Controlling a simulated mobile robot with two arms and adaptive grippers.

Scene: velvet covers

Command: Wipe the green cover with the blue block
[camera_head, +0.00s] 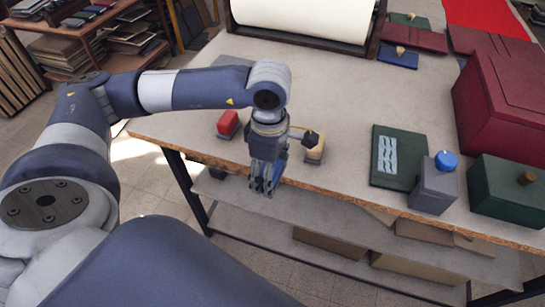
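The green cover (409,173) lies flat on the table right of centre, with pale blue wavy marks on it. My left gripper (263,188) points down near the table's front edge, left of the cover and apart from it. Blue shows at the gripper (281,166), between a red block (228,123) and a cream block (315,151). It may be the blue block, mostly hidden by the gripper. I cannot tell whether the fingers are open or shut on it. My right gripper is not in view.
A grey box (434,190) with a blue knob (446,160) stands close to the cover's right side. A green box (507,197) and a large red box (505,105) are further right. A white roll (305,17) is at the back. The table's middle (320,95) is clear.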

